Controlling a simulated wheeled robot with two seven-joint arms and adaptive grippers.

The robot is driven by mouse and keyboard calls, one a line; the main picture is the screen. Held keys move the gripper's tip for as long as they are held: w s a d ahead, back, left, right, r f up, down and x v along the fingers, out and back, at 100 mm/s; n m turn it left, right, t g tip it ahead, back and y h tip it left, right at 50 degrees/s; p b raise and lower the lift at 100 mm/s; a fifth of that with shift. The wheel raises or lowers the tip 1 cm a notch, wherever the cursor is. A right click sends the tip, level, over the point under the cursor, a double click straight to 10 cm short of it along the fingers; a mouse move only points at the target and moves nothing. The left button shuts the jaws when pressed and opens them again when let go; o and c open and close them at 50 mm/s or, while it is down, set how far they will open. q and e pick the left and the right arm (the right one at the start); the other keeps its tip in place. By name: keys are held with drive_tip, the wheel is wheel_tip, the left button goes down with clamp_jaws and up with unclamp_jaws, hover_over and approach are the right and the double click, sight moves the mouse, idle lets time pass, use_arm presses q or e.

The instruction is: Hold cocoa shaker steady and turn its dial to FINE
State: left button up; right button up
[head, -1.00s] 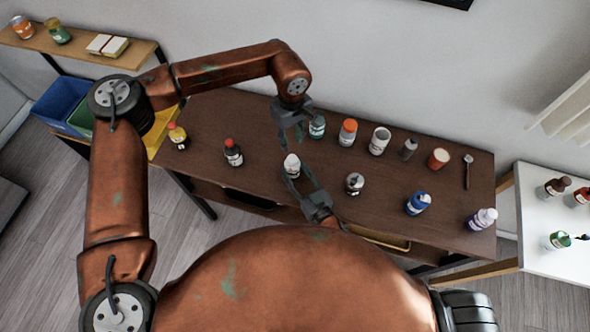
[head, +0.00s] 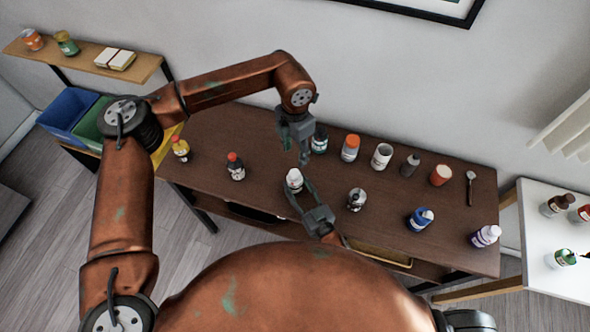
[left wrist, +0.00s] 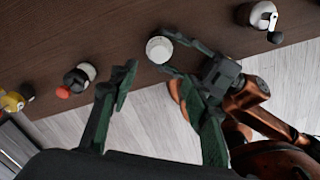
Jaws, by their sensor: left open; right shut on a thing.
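The cocoa shaker (head: 294,180), a small white-topped container, stands near the table's front edge; its label and dial marks are too small to read. My right gripper (head: 297,188) is shut on it from the front. My left gripper (head: 303,160) is open and empty, above and behind the shaker, fingers pointing down. In the left wrist view, the shaker's round pale top (left wrist: 160,49) lies just beyond the open left fingertips (left wrist: 150,70), apart from them as far as I can tell. My right gripper (left wrist: 190,55) reaches it from the right, partly hidden by a left finger.
A dark green-labelled jar (head: 319,140) is close behind my left gripper, in a row of containers. A red-capped bottle (head: 235,167) stands to the left. The dark table (head: 265,160) is bare between them.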

sight(295, 173)
use_arm(q)
wheel_tip(295, 173, down, 11)
drive_tip(key=n, duration=0.8)
drive_tip(key=shift+f+n, duration=0.15)
drive_tip(key=shift+n, duration=0.25)
drive_tip(key=shift+c, duration=0.2)
drive_tip(key=c, duration=1.1)
